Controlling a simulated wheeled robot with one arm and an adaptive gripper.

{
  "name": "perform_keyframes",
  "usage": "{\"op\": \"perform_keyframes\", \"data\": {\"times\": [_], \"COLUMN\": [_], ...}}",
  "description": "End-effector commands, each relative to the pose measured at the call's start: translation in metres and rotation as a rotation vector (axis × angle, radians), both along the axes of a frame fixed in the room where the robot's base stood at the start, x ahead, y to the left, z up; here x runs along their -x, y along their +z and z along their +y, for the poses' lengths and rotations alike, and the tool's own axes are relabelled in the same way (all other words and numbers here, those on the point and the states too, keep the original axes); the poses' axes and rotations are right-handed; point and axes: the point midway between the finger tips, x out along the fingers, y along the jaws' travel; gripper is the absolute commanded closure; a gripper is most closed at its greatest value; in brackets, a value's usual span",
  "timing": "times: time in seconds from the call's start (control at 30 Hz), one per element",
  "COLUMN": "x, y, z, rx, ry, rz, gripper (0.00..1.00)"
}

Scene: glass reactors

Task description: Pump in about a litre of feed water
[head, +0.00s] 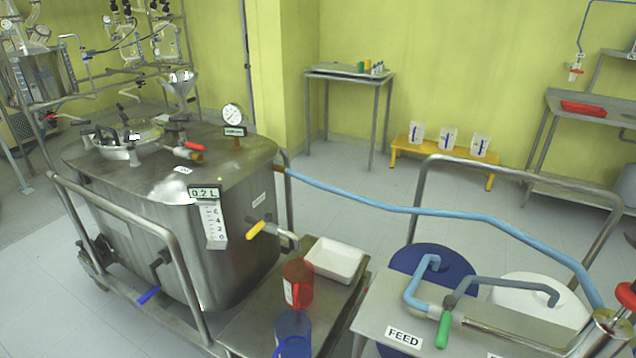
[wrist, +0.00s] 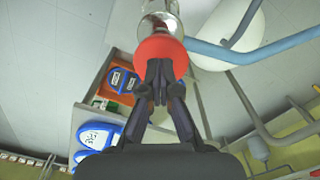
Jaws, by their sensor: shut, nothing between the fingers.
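My gripper (wrist: 159,68) is shut and empty in the wrist view. Its fingertips overlap the red knob (wrist: 160,48) of the pump; I cannot tell whether they touch it. A clear glass part (wrist: 160,18) shows beyond the knob. In the head view, the red pump top (head: 626,296) is at the right edge, partly cut off. A blue hose (head: 440,212) runs from the pump side to the steel tank (head: 150,240). The tank's display (head: 204,192) reads 0.2 L. The feed label (head: 403,338) is on the pump bench, beside a green valve handle (head: 443,330).
A blue drum (head: 432,260) and a white drum (head: 540,295) stand behind the pump bench. A cart with a white tray (head: 335,259), a red jug (head: 297,284) and a blue jug (head: 293,333) stands beside the tank.

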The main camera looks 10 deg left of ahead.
Motion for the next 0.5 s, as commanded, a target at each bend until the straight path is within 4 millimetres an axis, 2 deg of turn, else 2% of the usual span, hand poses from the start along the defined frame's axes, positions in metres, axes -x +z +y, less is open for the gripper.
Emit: {"op": "perform_keyframes", "data": {"times": [0.5], "x": [-0.001], "y": [0.059], "z": [0.000], "rx": [0.002], "ry": [0.000], "rz": [-0.002], "gripper": [1.00]}}
